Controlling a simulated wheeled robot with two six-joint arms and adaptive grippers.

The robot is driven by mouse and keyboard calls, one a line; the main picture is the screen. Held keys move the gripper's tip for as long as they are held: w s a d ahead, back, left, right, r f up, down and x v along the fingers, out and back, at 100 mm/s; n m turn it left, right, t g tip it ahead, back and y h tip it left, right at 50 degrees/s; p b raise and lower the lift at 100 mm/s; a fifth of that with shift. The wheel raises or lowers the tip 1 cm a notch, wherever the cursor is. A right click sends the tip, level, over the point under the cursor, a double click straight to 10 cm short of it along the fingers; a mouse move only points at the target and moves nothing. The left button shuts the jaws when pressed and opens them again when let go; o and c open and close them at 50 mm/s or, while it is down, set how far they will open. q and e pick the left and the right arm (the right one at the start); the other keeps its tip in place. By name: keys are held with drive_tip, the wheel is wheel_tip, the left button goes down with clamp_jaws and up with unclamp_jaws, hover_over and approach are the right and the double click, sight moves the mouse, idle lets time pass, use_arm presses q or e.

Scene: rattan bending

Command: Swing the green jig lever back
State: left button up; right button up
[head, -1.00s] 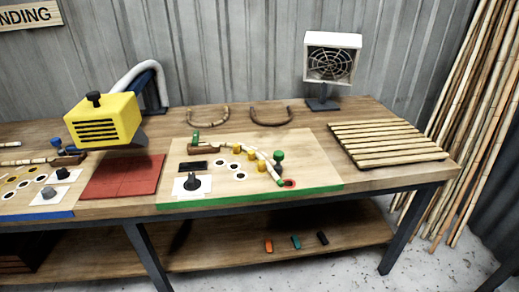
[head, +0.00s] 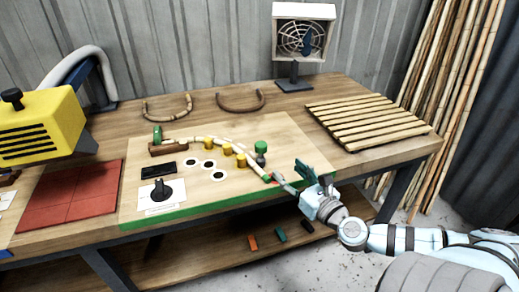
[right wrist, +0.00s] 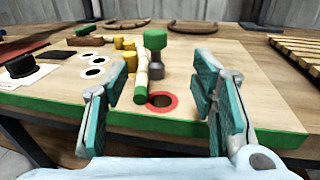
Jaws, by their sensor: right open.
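The green lever knob (head: 261,146) stands on a short grey post near the front right of the green-edged jig board (head: 225,195). In the right wrist view the knob (right wrist: 155,38) is upright beside a pale cane (right wrist: 142,75) with a green end. The cane (head: 217,143) curves past several yellow pegs (head: 227,150). A red-ringed hole (right wrist: 162,100) lies in front of the post. My right gripper (head: 293,176) is open and empty at the board's front right edge, its teal-padded fingers (right wrist: 160,85) spread with the knob beyond and between them. My left gripper is not in view.
A black knob (head: 160,190) stands on a white card at the board's front left. A yellow machine (head: 40,128) is at the left over a red mat (head: 70,193). A slatted rack (head: 372,122) and a fan heater (head: 303,40) stand at the back right.

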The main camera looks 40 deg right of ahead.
sight(263, 146)
drive_tip(key=shift+y, duration=0.3)
drive_tip(key=w, duration=0.8)
drive_tip(key=w+d+r+p, duration=0.1)
drive_tip(key=w, duration=0.4)
drive_tip(key=shift+w+r, duration=0.1)
drive_tip(key=shift+w, duration=0.45)
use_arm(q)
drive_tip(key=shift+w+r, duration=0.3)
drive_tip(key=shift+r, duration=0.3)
use_arm(e)
drive_tip(key=shift+n, duration=0.3)
drive_tip(key=shift+c, duration=0.3)
clamp_jaws()
